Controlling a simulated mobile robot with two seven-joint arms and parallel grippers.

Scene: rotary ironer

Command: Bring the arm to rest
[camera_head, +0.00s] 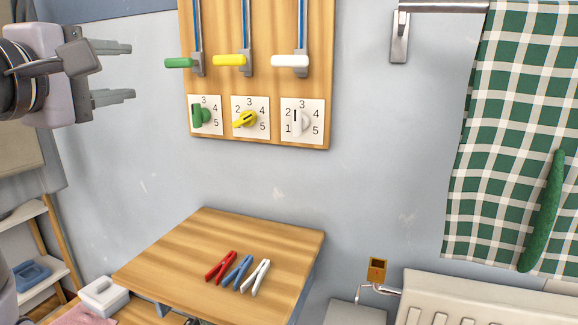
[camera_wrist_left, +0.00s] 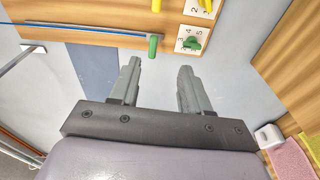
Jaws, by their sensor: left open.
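My left gripper (camera_head: 132,72) is at the upper left of the head view, open and empty, its two grey fingers pointing right. It is left of the wooden wall panel and touches nothing. In the left wrist view its fingers (camera_wrist_left: 157,88) are spread with only wall between them. The panel (camera_head: 268,84) carries a green lever handle (camera_head: 178,62), a yellow one (camera_head: 230,60) and a white one (camera_head: 290,61). Below are a green knob (camera_head: 201,116), a yellow knob (camera_head: 245,119) and a white knob (camera_head: 300,121) on numbered plates. My right gripper is not in view.
A wooden table (camera_head: 180,250) below holds red (camera_head: 220,266), blue (camera_head: 238,272) and white (camera_head: 256,275) clothespins. A green checked cloth (camera_head: 500,120) hangs at right with a long green object (camera_head: 543,212) before it. A radiator (camera_head: 470,300) stands below. Shelves (camera_head: 35,240) are at left.

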